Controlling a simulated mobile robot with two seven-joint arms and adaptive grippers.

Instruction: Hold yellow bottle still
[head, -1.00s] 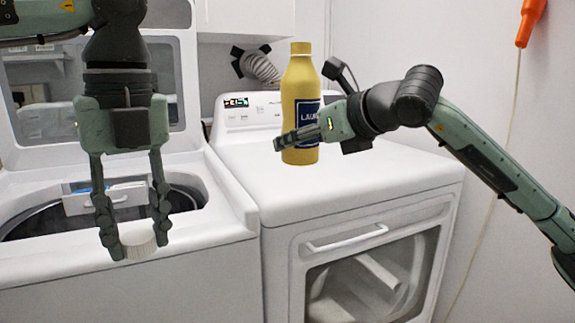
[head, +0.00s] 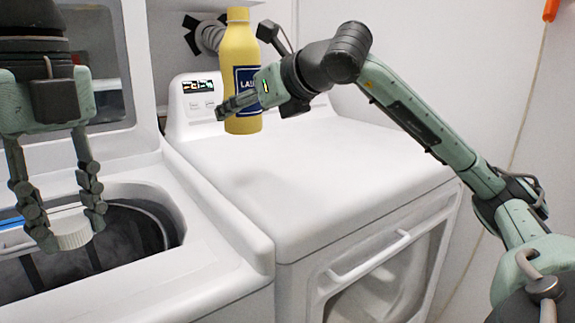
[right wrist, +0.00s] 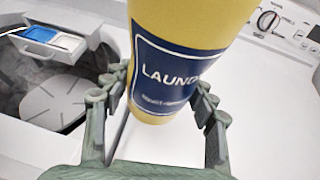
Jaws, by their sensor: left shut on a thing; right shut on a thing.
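The yellow bottle (head: 242,60) has a dark blue label and stands upright in my right gripper (head: 240,103). It appears held above the white dryer top, with a faint shadow below. In the right wrist view the bottle (right wrist: 185,20) sits between both fingers of that gripper (right wrist: 160,95); its top is cut off. In the head view the bottle's mouth is at the upper edge of the picture. My left gripper (head: 68,222) points down and is shut on a ribbed white cap (head: 73,234), above the open washer.
The white dryer (head: 330,190) has a broad clear top and a closed front door. The open washer (head: 215,262) stands left of it; its tub and blue-and-white dispenser drawer show in the right wrist view (right wrist: 45,40).

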